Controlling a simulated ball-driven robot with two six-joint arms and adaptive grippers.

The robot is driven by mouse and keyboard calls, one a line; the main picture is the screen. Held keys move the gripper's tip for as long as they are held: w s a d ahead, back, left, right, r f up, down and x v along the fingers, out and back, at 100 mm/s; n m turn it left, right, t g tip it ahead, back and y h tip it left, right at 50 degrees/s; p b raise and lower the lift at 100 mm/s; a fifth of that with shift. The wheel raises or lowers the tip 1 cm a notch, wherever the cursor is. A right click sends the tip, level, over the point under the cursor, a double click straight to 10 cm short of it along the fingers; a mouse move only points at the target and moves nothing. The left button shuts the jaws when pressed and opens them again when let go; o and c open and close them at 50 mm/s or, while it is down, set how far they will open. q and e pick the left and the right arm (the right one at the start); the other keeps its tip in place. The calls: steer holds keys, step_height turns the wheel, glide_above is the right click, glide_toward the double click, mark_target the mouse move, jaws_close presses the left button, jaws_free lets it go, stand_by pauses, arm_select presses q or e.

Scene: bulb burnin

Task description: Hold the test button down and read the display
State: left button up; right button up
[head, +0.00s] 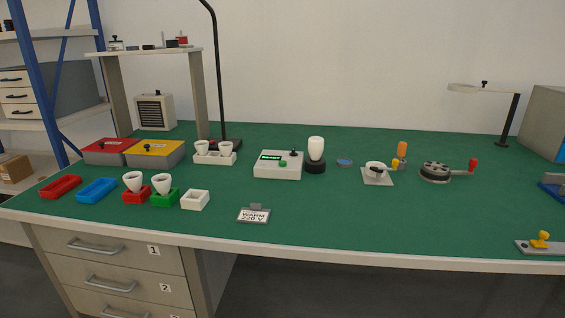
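The tester is a white box (278,166) on the green bench, near the middle of the head view. Its dark display (270,157) shows green text that seems to read READY. A round green button (283,163) sits on its top, right of the display, and a small black knob or lever stands at its back right corner. A white bulb (316,149) stands upright in a black round socket (315,167) just right of the box; it does not look lit. Neither of my grippers is in view, and nothing touches the button.
A card (254,214) reading WARM 220 V lies in front. Left are bulbs in red (136,196) and green (165,200) holders, a white rack (214,158), trays and lidded boxes. A crank device (436,173) stands right.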

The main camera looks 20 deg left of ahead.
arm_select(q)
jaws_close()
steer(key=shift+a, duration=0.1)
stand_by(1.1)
